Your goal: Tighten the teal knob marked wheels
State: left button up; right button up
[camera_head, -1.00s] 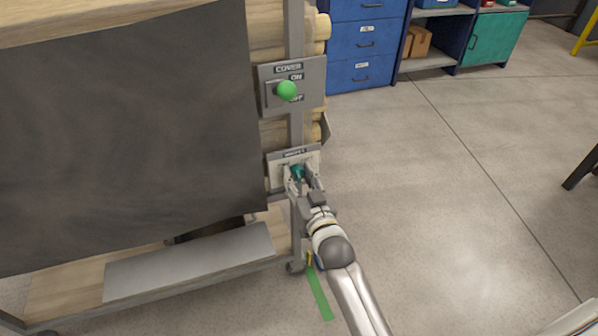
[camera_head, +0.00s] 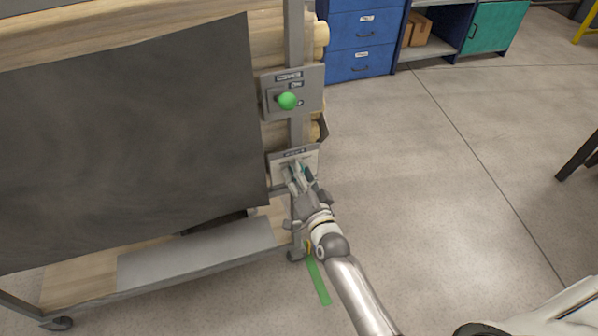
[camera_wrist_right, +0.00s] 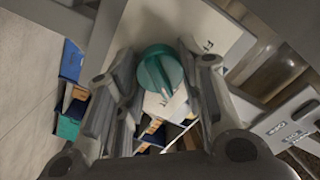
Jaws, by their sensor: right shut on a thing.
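The teal knob (camera_wrist_right: 158,70) is round with a raised bar across its face. It sits on a pale labelled plate (camera_head: 308,158) low on the metal post of the wooden cart. The label is too small to read. My right gripper (camera_head: 300,178) reaches the plate from below right, and largely hides the knob in the head view. In the right wrist view its fingers (camera_wrist_right: 161,76) stand on both sides of the knob, shut on it. My left gripper is in neither view.
Above is a grey COVER plate (camera_head: 315,84) with a green ball-ended lever (camera_head: 287,101). A dark sheet (camera_head: 130,150) hangs over the cart's side. Blue drawers (camera_head: 360,45) stand behind. The floor (camera_head: 440,200) to the right is mostly clear.

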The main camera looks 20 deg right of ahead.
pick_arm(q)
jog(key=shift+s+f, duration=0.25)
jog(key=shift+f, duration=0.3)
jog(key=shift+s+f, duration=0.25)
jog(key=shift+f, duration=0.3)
pick_arm(e)
jog(key=shift+m, duration=1)
jog(key=o, duration=1)
jog(key=shift+o, duration=0.2)
jog(key=shift+s, duration=0.1)
jog(key=s, duration=1.1)
jog(key=shift+s+d, duration=0.2)
jog(key=shift+s, duration=0.2)
jog(key=shift+f, duration=0.1)
